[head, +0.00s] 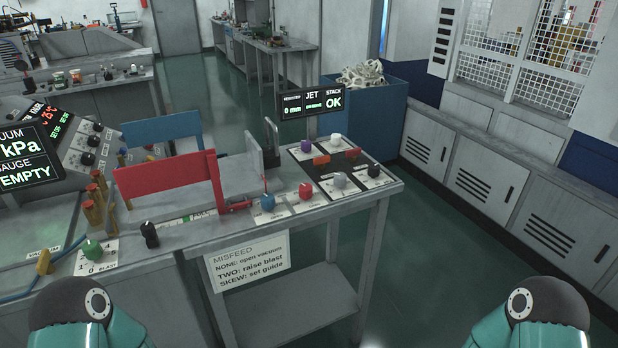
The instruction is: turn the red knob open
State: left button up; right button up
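A small red knob (305,191) sits on a white label plate near the front edge of the right-hand bench. Its pointer direction is too small to tell. Only teal and dark links of my two arms show at the bottom left and bottom right corners. Neither of my grippers is in view, and nothing of mine touches the red knob.
Purple, white and black knobs stand around a dark panel behind. A red upright plate (165,180) and a red clamp (234,207) are left of the knobs. A display (311,103) reads OK. A misfeed sign (249,262) hangs below. Floor to the right is clear.

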aim_at(306, 189)
jog(key=z, duration=0.2)
jog(key=i, duration=0.55)
jog(key=u, duration=2.25)
jog(key=k, duration=0.85)
jog(key=z, duration=0.7)
jog(key=i, duration=0.45)
jog(key=z, duration=0.15)
